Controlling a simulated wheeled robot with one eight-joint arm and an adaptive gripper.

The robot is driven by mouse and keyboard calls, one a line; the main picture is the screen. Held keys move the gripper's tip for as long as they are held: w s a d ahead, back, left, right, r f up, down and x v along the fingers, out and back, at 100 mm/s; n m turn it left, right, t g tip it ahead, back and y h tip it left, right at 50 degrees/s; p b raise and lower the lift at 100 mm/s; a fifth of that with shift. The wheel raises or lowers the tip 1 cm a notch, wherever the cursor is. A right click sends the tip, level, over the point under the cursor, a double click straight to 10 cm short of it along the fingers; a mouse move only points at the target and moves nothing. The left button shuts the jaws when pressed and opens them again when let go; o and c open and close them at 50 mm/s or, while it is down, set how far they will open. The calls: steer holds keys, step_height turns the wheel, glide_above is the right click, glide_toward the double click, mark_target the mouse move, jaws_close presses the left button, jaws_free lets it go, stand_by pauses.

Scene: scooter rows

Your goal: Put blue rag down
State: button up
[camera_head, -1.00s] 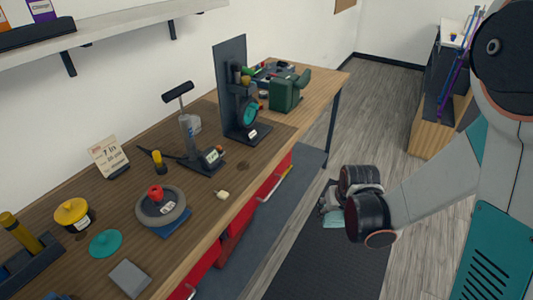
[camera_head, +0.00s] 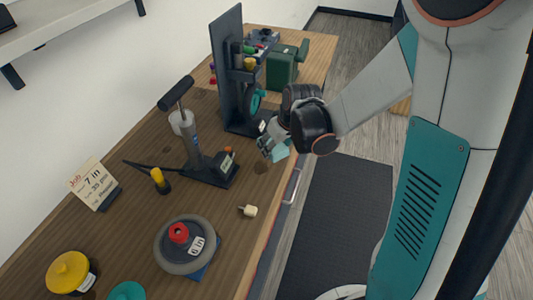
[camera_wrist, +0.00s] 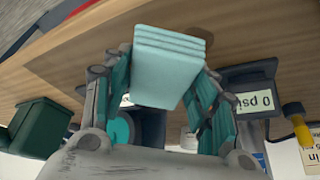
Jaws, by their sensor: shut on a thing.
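The blue rag is a pale blue-teal folded stack. In the head view the rag (camera_head: 278,151) shows in my gripper (camera_head: 268,146), close to the workbench's (camera_head: 225,262) front edge. In the wrist view the rag (camera_wrist: 168,68) sits between the two teal-padded fingers of my gripper (camera_wrist: 166,72), which are shut on it. The bench top shows behind the rag in that view. I cannot tell how far above the bench it is.
A pump with a gauge (camera_head: 218,166), a yellow-handled tool (camera_head: 159,180), a small wheel (camera_head: 178,257) and a cream plug (camera_head: 249,211) are nearer. Bare wood lies around the plug.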

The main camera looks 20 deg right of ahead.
steer(key=r+n, duration=0.1)
steer(key=r, duration=0.1)
steer(key=w+r+n, duration=0.1)
steer(key=r, duration=0.1)
steer(key=w+r+n+y, duration=0.1)
steer(key=r, duration=0.1)
steer(key=shift+w+r+g+p, duration=0.2)
steer(key=shift+w+g+p, duration=0.05)
steer(key=shift+g+p, duration=0.1)
step_height(320, 180, up, 8)
steer(key=n+y, duration=0.1)
steer(key=n, duration=0.3)
steer(key=shift+w+g+p, duration=0.35)
steer(key=shift+w+g, duration=0.1)
step_height(320, 180, down, 20)
steer(key=b, duration=0.6)
steer(key=shift+r, duration=0.2)
steer(key=shift+f+b, duration=0.35)
steer(key=shift+b, duration=0.1)
steer(key=shift+f, duration=0.2)
